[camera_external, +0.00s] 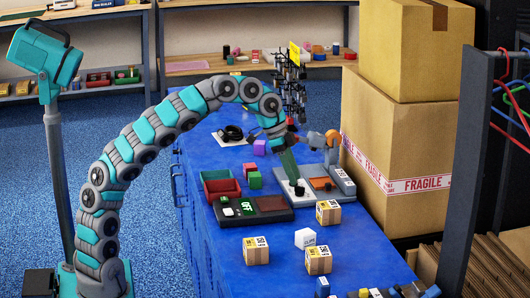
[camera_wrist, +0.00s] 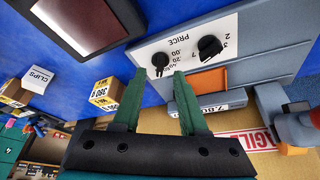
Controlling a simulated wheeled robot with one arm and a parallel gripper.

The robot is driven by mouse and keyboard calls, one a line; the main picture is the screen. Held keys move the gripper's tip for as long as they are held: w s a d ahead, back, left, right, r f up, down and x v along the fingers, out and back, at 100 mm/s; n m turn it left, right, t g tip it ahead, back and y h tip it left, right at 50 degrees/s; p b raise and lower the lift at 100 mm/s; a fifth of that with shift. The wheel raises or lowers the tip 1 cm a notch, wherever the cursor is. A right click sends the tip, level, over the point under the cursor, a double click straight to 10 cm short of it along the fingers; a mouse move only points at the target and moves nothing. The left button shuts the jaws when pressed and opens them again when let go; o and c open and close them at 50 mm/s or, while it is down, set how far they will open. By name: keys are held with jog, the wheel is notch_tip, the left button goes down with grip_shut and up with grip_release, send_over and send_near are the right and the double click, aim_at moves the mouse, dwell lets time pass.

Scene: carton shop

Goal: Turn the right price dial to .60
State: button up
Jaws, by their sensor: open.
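The right price dial (camera_wrist: 160,61) is a small black knob on a white panel (camera_wrist: 183,52) marked PRICE. The panel is upside down in the wrist view, so this dial shows on the left, beside small decimal marks such as .00 and .20. Its pointer setting is too small to read. The other black dial (camera_wrist: 209,47), beside whole numbers, shows to its right. My gripper (camera_wrist: 158,75) is open, its green fingertips spread to either side of the right dial's near edge; I cannot tell if they touch it. In the external view my gripper (camera_external: 289,170) is over the panel.
A grey device with an orange plate (camera_wrist: 206,80) adjoins the panel. Small cartons (camera_external: 256,250) and a white CLIPS box (camera_external: 305,238) stand on the blue table (camera_external: 225,268). Large cartons (camera_external: 400,150) rise behind.

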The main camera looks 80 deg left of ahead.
aim_at(300, 191)
jog(key=shift+x, duration=1.4)
jog(key=shift+c, duration=0.2)
grip_shut()
